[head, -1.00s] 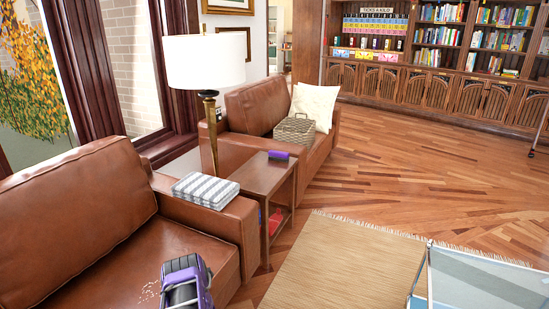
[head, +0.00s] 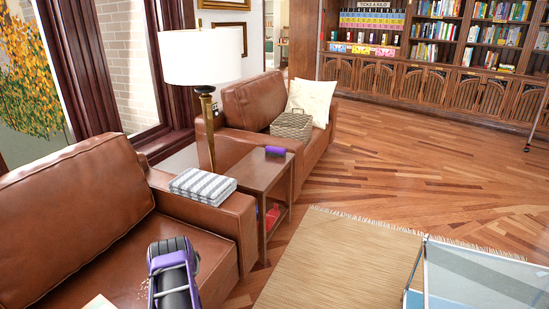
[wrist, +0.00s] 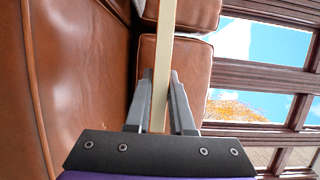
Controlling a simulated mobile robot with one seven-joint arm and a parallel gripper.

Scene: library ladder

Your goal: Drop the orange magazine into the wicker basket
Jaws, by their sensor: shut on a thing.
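The wicker basket (head: 291,126) sits on the seat of the far brown leather armchair, beside a cream cushion, in the head view. In the wrist view my gripper (wrist: 160,78) is shut on a thin, flat thing seen edge-on, a pale cream strip (wrist: 165,45) that I take for the magazine. No orange face of it shows. The strip stands between both fingers and runs up past the top of the picture. In the head view a pale corner (head: 100,302) shows at the bottom edge, left of my purple arm. The basket is well apart from my gripper.
The near leather sofa (head: 85,215) lies below my arm, with a striped folded cloth (head: 203,185) on its armrest. A side table (head: 262,172) and a floor lamp (head: 200,57) stand between it and the far armchair. A glass table (head: 470,275) is at right; the rug is clear.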

